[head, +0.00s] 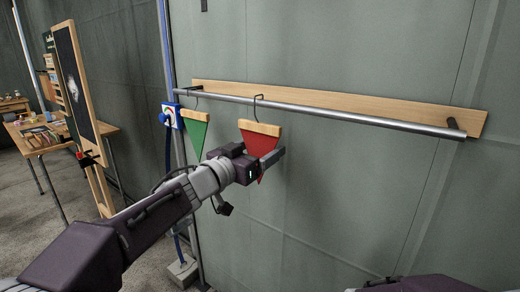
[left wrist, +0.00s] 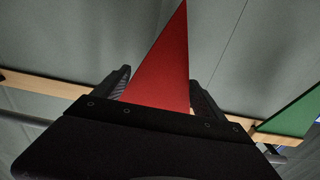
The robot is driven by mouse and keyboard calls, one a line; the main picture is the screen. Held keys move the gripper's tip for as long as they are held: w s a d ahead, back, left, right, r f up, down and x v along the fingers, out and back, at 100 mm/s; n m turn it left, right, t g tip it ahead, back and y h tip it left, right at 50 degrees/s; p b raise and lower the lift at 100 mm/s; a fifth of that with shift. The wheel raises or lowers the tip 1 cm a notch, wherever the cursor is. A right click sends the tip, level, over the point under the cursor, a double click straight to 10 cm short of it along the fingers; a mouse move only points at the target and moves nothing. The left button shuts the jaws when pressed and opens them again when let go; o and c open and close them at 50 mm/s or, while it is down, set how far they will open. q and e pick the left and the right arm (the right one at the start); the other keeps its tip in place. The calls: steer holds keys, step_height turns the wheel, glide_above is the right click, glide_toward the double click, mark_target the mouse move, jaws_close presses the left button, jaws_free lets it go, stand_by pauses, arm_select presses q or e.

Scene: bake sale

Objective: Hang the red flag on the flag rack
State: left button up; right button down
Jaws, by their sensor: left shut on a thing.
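The red flag (head: 262,141) is a red triangle pointing down from a wooden bar, with a dark wire hook on top. My left gripper (head: 272,157) is shut on its cloth from the front; in the left wrist view the red flag (left wrist: 165,75) stands between the two fingers. The flag rack is a grey metal rail (head: 350,118) in front of a wooden board on the wall. The red flag's hook overlaps the rail toward its left part; I cannot tell whether it bears on it. My right gripper is out of view.
A green flag (head: 195,133) hangs from the rail's left end, left of the red flag; it also shows in the left wrist view (left wrist: 292,117). A blue pole (head: 166,60) stands beside it. The rail to the right is empty. A table and easel stand far left.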

arm_select(q)
steer(key=o, duration=1.3)
steer(key=p+v, duration=0.3)
steer(key=v, duration=0.6)
steer(key=a+f+n+g+y, duration=0.2)
steer(key=a+f+n+y, duration=0.25)
steer(key=f, duration=0.85)
steer(key=a+f+n+g+y, duration=0.2)
steer(key=a+f+n+y, duration=0.3)
steer(key=f, duration=0.8)
steer(key=s+a+f+m+g+y, duration=0.1)
steer(key=s+a+f+g, duration=0.1)
steer(key=s+f+g, duration=0.6)
steer(key=s+a+f+m+g, duration=0.15)
steer(key=s+f, duration=0.25)
steer(key=s, duration=0.8)
step_height(320, 180, up, 29)
steer(key=p, duration=2.8)
steer(key=shift+w+d+f+p, duration=0.1)
steer(key=shift+w+p, duration=0.05)
steer(key=shift+p, duration=0.15)
